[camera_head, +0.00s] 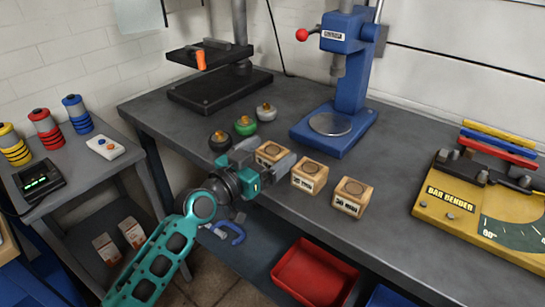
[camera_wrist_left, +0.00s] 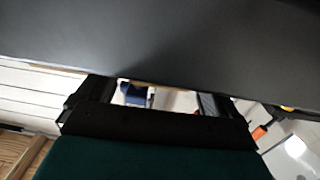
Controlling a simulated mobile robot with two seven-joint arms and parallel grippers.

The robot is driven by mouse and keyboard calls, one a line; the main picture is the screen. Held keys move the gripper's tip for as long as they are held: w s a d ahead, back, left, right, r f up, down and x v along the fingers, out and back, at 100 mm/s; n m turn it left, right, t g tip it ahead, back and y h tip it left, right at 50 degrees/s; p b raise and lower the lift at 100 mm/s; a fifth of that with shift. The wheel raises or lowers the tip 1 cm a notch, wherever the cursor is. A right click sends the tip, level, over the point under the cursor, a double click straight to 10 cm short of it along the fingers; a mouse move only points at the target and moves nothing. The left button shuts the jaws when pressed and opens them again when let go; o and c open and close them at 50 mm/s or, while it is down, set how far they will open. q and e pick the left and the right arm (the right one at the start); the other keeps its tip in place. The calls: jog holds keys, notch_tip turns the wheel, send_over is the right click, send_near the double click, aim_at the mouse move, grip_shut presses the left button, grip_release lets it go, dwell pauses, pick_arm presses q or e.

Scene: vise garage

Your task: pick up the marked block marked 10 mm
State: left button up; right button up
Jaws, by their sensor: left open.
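Three wooden blocks with round marks on top stand in a row near the bench's front edge. The left block (camera_head: 270,151) is partly covered by my left gripper, and its label is mostly hidden. The middle block (camera_head: 309,175) and the right block (camera_head: 352,197) have front labels too small to read surely. My left gripper (camera_head: 273,159) is open at the left block; in the picture its fingers lie to either side of it. Contact cannot be told. The left wrist view shows the open fingers (camera_wrist_left: 155,98) but no block. My right gripper is not in view.
Several knobbed weights (camera_head: 245,126) stand behind the left block. A blue press (camera_head: 345,90) is at the back, a yellow bar bender (camera_head: 450,207) at the right. A red bin (camera_head: 315,274) sits below the front edge. Bench room right of the blocks is clear.

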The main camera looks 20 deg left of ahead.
pick_arm(q)
jog(key=shift+c, duration=0.3)
jog(key=c, duration=1)
jog(key=shift+r, duration=0.1)
